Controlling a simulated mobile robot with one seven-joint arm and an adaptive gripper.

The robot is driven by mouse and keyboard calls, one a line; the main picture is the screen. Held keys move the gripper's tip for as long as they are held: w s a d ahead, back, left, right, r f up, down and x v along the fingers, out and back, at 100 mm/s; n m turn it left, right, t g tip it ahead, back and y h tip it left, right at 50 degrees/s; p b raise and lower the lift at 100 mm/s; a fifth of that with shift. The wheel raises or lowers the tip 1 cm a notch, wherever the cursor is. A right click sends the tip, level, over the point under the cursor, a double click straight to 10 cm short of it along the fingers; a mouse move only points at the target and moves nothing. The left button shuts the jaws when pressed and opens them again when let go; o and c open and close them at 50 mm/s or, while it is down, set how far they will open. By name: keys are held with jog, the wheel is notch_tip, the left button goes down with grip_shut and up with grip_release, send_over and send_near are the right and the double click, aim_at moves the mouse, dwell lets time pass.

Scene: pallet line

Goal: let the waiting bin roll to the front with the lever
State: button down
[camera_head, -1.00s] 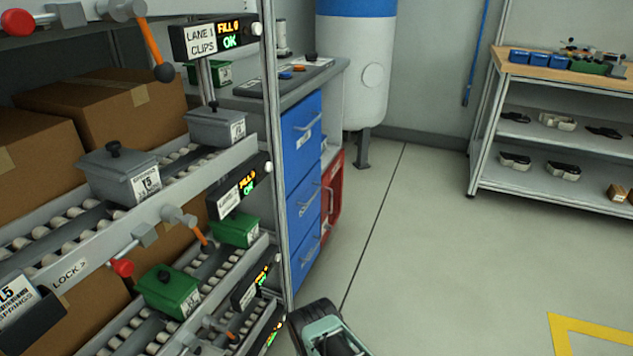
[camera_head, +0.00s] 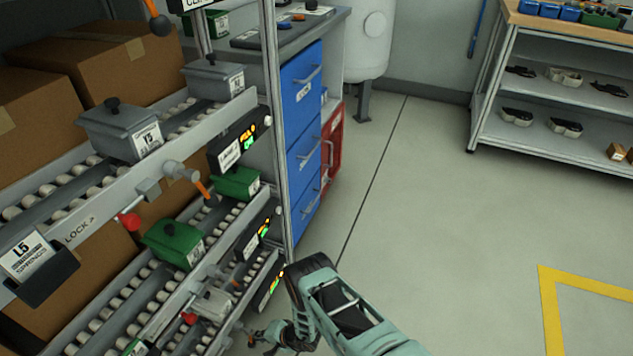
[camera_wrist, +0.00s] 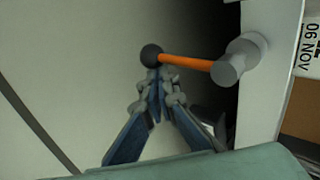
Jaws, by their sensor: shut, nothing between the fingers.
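My gripper (camera_head: 262,338) is low at the right end of the lowest visible rack lane. Its fingers are shut and empty. In the wrist view the fingertips (camera_wrist: 160,80) are at a lever (camera_wrist: 188,63) with a dark ball end, an orange rod and a grey hub. The fingertips are just below the ball; I cannot tell whether they touch. A grey bin (camera_head: 118,132) sits back on the upper lane, with another grey bin (camera_head: 214,80) at its right end. A green bin (camera_head: 173,245) sits back on the lane below, with another green bin (camera_head: 237,183) further along.
Brown cartons (camera_head: 95,60) stand behind the lanes. A rack post (camera_head: 280,150) rises close to my arm. A blue drawer cabinet (camera_head: 303,130) stands beyond it. A yellow floor line (camera_head: 550,310) lies at the right. The floor between is free.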

jog(key=shift+s+a+p, duration=0.2)
jog(key=shift+s+a, duration=0.05)
jog(key=shift+s, duration=0.3)
jog(key=shift+s+a+p, duration=0.15)
jog(key=shift+s+a, duration=0.05)
jog(key=shift+s, duration=0.3)
jog(key=w+p+v, duration=0.1)
jog(key=p+v, duration=0.5)
jog(key=v, duration=0.2)
jog(key=shift+d, duration=0.25)
